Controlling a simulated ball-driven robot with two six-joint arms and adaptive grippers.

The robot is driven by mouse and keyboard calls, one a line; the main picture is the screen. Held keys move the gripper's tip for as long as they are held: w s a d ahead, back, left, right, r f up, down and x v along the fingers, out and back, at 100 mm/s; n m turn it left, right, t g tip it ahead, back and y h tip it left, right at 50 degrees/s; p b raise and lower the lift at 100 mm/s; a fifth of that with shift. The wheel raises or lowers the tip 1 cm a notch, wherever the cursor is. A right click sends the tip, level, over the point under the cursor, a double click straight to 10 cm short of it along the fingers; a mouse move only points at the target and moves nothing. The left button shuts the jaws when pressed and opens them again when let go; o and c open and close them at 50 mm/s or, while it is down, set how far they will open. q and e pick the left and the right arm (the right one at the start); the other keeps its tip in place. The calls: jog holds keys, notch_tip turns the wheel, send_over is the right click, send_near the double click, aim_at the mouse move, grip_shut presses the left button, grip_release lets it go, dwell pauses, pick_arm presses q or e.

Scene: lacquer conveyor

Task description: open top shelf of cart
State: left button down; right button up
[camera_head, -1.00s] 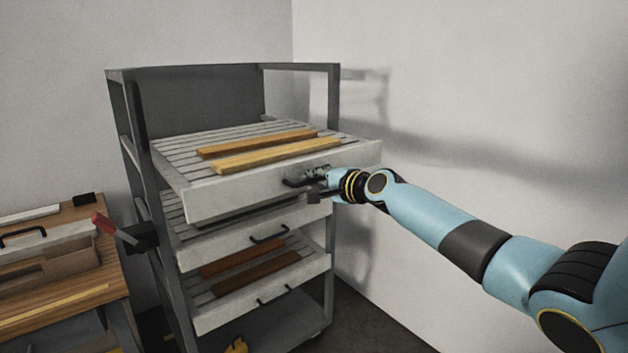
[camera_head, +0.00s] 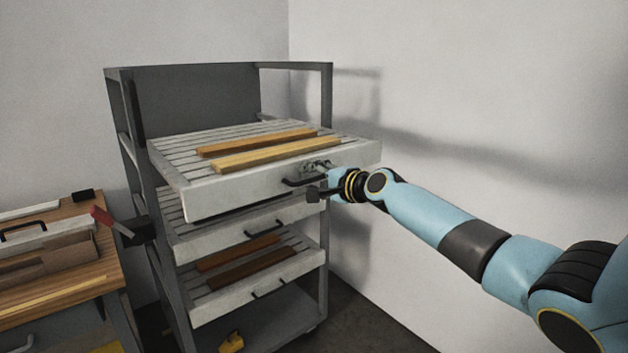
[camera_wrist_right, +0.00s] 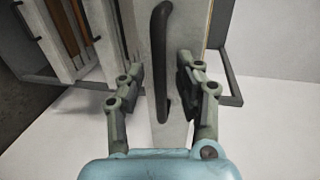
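The cart (camera_head: 122,120) is a tall grey frame with stacked shelves. Its top shelf (camera_head: 230,193) is a pale slatted drawer, pulled out well past the shelves below, with two wooden strips lying on it. Its black handle (camera_head: 300,182) is on the shelf's front face and also shows in the right wrist view (camera_wrist_right: 161,50). My right gripper (camera_head: 318,180) is at this handle. In the right wrist view, its two fingers (camera_wrist_right: 160,78) stand on either side of the handle, with gaps visible. My left gripper is not in view.
The lower shelves (camera_head: 215,245) (camera_head: 240,300) sit further in; the lowest holds brown strips. A wooden workbench (camera_head: 100,275) stands at left, with a red-handled tool (camera_head: 103,217) near the cart's post. A white wall (camera_head: 480,110) is close at right. A yellow item (camera_head: 231,342) lies low in the cart.

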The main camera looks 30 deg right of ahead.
jog(key=shift+s, duration=0.15)
jog(key=v, duration=1.1)
jog(key=shift+s, duration=0.35)
jog(key=shift+d, duration=0.1)
